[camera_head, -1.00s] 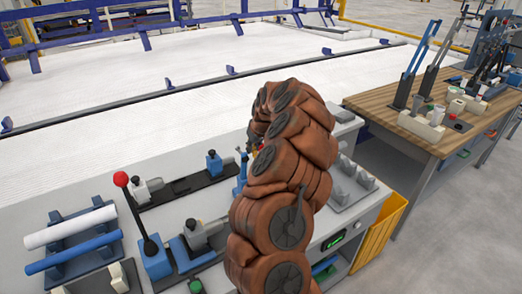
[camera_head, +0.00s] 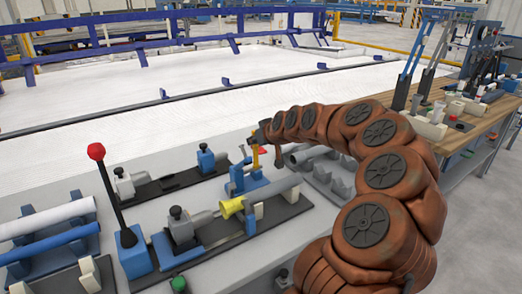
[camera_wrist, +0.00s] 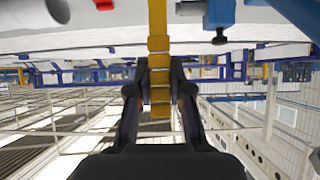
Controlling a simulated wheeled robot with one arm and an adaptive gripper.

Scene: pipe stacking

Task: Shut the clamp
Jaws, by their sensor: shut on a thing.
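The clamp (camera_head: 240,180) is a blue fixture in the middle of the bench in the head view, by a grey pipe (camera_head: 275,187) with a yellow fitting (camera_head: 231,207) at its left end. A yellow upright lever (camera_head: 255,162) stands at the clamp. My gripper (camera_head: 268,138) is at the lever's upper part, small and partly hidden by my arm. In the wrist view, my gripper (camera_wrist: 160,88) is shut on the yellow lever (camera_wrist: 158,45), which runs between its fingers. A blue block (camera_wrist: 221,12) shows beside it at the top.
A red-knobbed lever (camera_head: 96,153) stands at the left of the bench. White and blue pipes (camera_head: 45,220) lie on a rack at far left. Another blue clamp block (camera_head: 206,160) stands behind. A wooden table (camera_head: 462,139) with tools is at right.

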